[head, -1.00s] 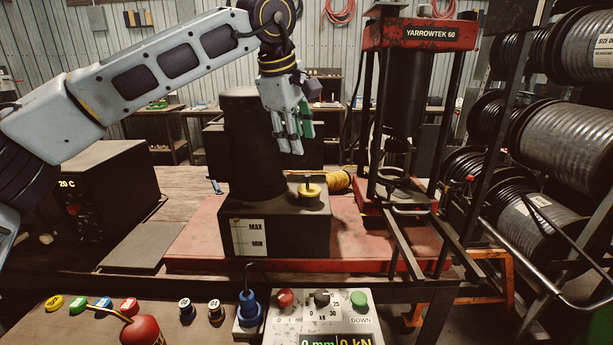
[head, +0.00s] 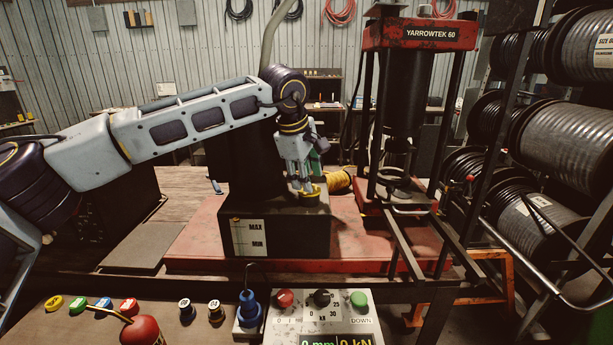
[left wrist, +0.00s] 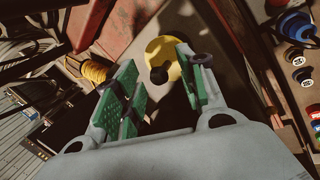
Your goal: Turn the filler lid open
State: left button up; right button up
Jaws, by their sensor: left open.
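The yellow filler lid (head: 308,194) sits on top of the dark tank (head: 285,228), which has a MAX/MIN gauge on its front. In the left wrist view the lid (left wrist: 167,60) shows as a yellow disc with a dark knob in its middle. My left gripper (head: 303,186) points down just over the lid, with its fingers spread. In the left wrist view its green finger pads (left wrist: 160,88) are apart, with the lid beyond and between the tips. I cannot tell whether they touch it. Part of the lid is hidden by the fingers. My right gripper is not in view.
The red YARROWTEK press (head: 415,36) stands right of the tank, with hose reels (head: 545,135) further right. A yellow coil (head: 340,180) lies behind the tank.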

pick_arm(q)
jog(key=shift+w+f, duration=0.1)
jog(key=shift+f, duration=0.1)
grip_shut()
dwell(0.3)
